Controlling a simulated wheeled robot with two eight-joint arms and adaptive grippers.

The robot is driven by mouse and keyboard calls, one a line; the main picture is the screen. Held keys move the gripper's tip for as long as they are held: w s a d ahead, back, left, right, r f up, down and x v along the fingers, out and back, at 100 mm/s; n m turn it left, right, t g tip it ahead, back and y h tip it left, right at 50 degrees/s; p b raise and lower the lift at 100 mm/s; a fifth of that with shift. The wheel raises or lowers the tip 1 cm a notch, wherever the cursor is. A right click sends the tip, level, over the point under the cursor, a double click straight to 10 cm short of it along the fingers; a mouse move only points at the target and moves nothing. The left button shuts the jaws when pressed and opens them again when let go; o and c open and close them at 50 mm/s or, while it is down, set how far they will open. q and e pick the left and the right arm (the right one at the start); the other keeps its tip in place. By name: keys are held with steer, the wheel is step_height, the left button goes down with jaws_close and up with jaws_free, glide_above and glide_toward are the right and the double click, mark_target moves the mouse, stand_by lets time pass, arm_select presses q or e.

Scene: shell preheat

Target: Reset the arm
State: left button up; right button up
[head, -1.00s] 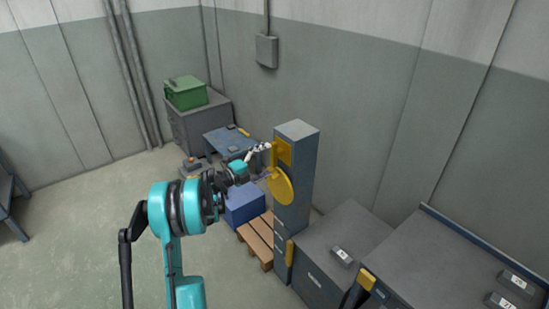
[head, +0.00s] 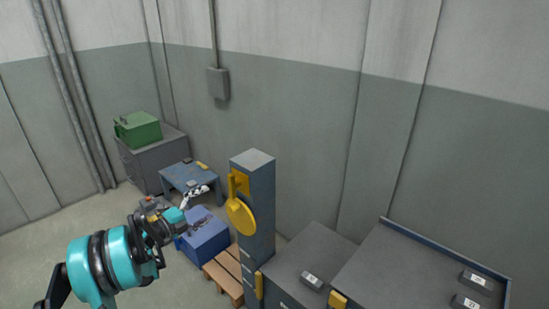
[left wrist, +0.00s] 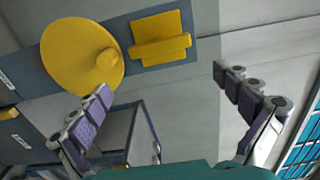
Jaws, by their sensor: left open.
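My left arm, teal and black (head: 118,262), comes in from the lower left in the head view. Its left gripper (head: 203,189) is a little left of the grey-blue column (head: 262,215), apart from it. In the left wrist view the two fingers of my left gripper (left wrist: 163,82) are spread wide with nothing between them. The column carries a round yellow disc (head: 240,216) and a yellow bracket (head: 239,184). The disc (left wrist: 83,55) and the bracket (left wrist: 160,38) lie beyond the fingers in the left wrist view. My right gripper is not in view.
A blue box (head: 205,240) and a wooden pallet (head: 225,272) are beside the column. A blue table (head: 177,177) and a grey cabinet (head: 140,165) with a green box (head: 138,129) stand behind. Grey cabinets (head: 415,270) fill the right. Open floor (head: 50,225) is at left.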

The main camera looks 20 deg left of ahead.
arm_select(q)
steer(key=shift+r, duration=0.1)
steer(key=d+r+n+t+y, duration=0.1)
steer(key=d+r+n+y, duration=0.3)
steer(key=r+n+y, duration=0.45)
steer(key=d+r+n+t+y, duration=0.2)
steer(key=d+r+n+y, duration=0.3)
steer(key=r, duration=0.7)
steer(key=s+d+f+n+g+h, duration=0.3)
steer(key=s+d+f+g, duration=0.3)
steer(key=s+d+f, duration=0.5)
steer(key=s+d+f+n+g+h, duration=0.3)
steer(key=s+d+f+n+g, duration=0.3)
steer(key=s+d+f, duration=0.5)
steer(key=s, duration=0.5)
steer(key=shift+s+f+g, duration=0.25)
steer(key=shift+s+g, duration=0.05)
steer(key=shift+h, duration=0.25)
